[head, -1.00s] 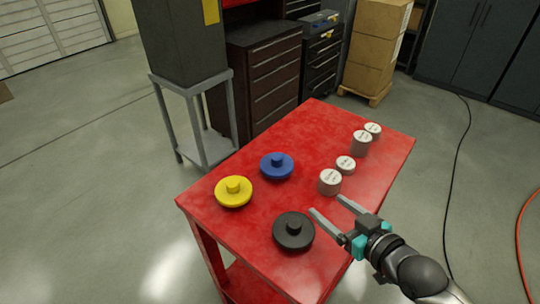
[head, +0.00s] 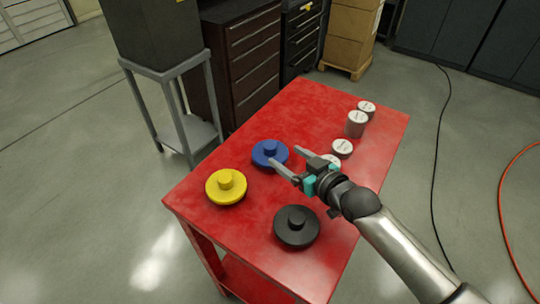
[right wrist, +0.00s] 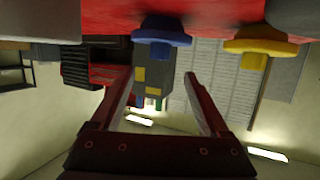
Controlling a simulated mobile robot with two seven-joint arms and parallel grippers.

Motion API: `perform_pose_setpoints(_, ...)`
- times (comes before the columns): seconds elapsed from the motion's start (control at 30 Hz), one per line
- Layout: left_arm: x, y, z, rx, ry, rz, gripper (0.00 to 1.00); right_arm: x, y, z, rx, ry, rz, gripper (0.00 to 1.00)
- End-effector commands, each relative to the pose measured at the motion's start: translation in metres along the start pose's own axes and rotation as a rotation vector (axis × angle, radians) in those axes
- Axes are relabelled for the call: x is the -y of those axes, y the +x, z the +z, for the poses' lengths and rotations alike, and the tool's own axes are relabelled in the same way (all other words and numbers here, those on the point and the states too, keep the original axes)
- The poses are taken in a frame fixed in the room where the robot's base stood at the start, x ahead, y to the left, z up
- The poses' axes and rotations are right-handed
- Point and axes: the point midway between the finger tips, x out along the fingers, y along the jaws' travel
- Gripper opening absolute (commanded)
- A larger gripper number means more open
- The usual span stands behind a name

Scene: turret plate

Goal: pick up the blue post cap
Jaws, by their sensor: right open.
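The blue post cap (head: 269,154), a round disc with a short knob on top, sits on the red table (head: 300,105). It also shows in the right wrist view (right wrist: 162,37), upside down near the top, ahead of the fingers. My right gripper (head: 283,161) is open and empty. In the head view its fingertips overlap or lie close to the blue cap's right edge; I cannot tell whether they touch. The fingers in the right wrist view (right wrist: 158,75) are spread wide with nothing between them. My left gripper is not in view.
A yellow cap (head: 226,187) sits to the left and a black cap (head: 296,227) at the front. Several grey cylinders with white tops, such as a tall one (head: 355,125), stand along the right side. A grey stand (head: 170,110) is behind the table's left side.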

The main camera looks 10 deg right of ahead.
Motion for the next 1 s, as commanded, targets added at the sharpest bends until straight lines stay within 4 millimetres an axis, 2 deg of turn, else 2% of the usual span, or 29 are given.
perform_pose_setpoints(0.1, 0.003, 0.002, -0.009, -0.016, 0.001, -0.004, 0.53, 0.000, 0.010, 0.000, 0.000, 0.000, 0.000, 0.79)
perform_pose_setpoints(0.27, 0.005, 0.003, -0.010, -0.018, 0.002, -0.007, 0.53, 0.000, 0.016, 0.000, 0.000, -0.001, -0.001, 0.79)
perform_pose_setpoints(0.6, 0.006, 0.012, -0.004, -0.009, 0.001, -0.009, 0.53, 0.000, 0.057, 0.002, -0.001, 0.000, 0.000, 0.79)
perform_pose_setpoints(0.73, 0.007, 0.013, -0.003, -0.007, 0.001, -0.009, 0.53, 0.000, 0.064, 0.001, 0.000, -0.001, 0.000, 0.79)
perform_pose_setpoints(0.97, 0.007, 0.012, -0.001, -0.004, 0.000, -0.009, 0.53, 0.000, 0.064, 0.001, 0.000, -0.001, 0.000, 0.79)
perform_pose_setpoints(1.0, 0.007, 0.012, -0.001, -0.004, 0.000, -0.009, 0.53, 0.000, 0.064, 0.001, 0.000, -0.001, 0.000, 0.76)
